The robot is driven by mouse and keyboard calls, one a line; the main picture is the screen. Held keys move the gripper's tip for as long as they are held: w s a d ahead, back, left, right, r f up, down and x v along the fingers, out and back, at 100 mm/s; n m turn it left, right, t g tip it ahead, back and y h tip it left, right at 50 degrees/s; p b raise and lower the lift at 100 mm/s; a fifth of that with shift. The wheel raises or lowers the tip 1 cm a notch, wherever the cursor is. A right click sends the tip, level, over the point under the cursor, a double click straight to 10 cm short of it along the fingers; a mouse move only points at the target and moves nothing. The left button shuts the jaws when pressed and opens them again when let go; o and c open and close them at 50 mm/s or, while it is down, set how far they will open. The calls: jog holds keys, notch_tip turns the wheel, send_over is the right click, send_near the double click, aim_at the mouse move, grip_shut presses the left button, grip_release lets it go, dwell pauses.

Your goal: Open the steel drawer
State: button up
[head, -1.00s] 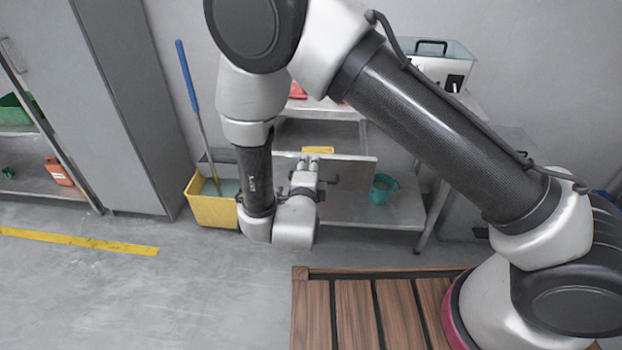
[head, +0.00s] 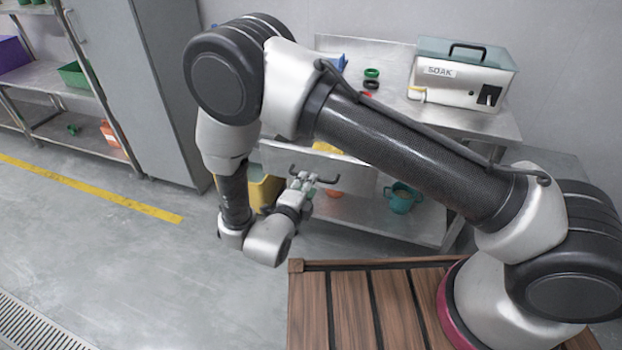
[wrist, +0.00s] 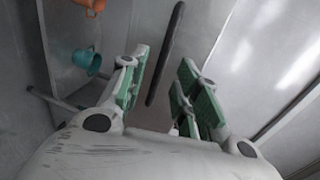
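The steel drawer (head: 358,178) is under the steel table, its front standing out from the table. A yellow thing (head: 328,148) shows behind the front's top edge, so the drawer looks at least partly open. How far is hard to tell behind my arm. Its black bar handle (wrist: 166,50) runs up the middle of the wrist view; its ends show either side of my gripper in the head view. My gripper (head: 313,178) is at the handle. In the wrist view its green-padded fingers are apart, with the bar seen in the gap; contact cannot be told.
A teal mug (head: 402,197) and an orange thing (head: 334,193) are on the table's lower shelf. A soak box (head: 462,75) and several rings stand on the tabletop (head: 410,112). A yellow bucket (head: 262,192) is left of the table. The floor at left (head: 130,250) is clear.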

jog(key=shift+x, duration=2.1)
grip_shut()
